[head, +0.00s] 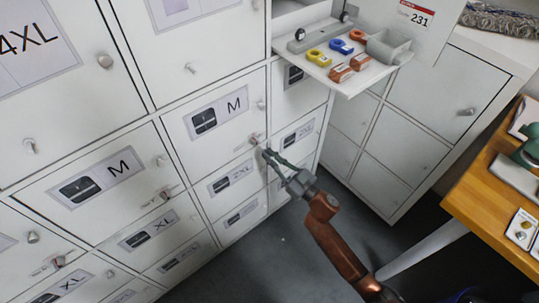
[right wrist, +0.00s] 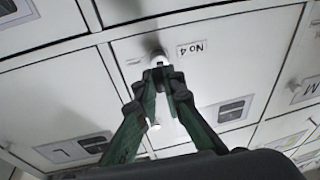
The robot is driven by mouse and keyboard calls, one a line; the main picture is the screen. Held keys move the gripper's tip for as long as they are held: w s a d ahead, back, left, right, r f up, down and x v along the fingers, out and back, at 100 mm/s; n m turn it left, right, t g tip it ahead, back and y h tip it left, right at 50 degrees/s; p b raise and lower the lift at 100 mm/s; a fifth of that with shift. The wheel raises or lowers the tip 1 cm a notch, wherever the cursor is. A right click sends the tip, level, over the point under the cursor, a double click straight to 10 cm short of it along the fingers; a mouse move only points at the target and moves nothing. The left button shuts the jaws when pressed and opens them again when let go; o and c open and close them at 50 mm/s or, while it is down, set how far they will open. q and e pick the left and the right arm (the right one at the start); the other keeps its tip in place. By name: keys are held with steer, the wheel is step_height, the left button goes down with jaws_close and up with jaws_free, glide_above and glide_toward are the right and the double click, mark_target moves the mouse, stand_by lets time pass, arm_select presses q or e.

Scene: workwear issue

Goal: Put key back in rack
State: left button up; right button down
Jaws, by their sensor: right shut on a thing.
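My right gripper (head: 266,152) is at the front of the white lockers, beside the lower edge of a door marked M. In the right wrist view its fingers (right wrist: 165,72) are shut on a small pale piece (right wrist: 158,60) close to a door face labelled No 4. It appears to be the key; the fingers hide most of it, and I cannot tell whether it sits in a lock. My left gripper is not in view.
Locker doors with knobs and size labels fill the left. A grey holder (head: 388,46) stands on the shelf, beside a sign reading 231 (head: 416,18). A wooden table (head: 490,205) with a green item is at the right. Grey floor shows between lockers and table.

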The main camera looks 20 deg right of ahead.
steer(key=shift+p+v, duration=0.55)
steer(key=shift+v, duration=0.75)
stand_by(0.4)
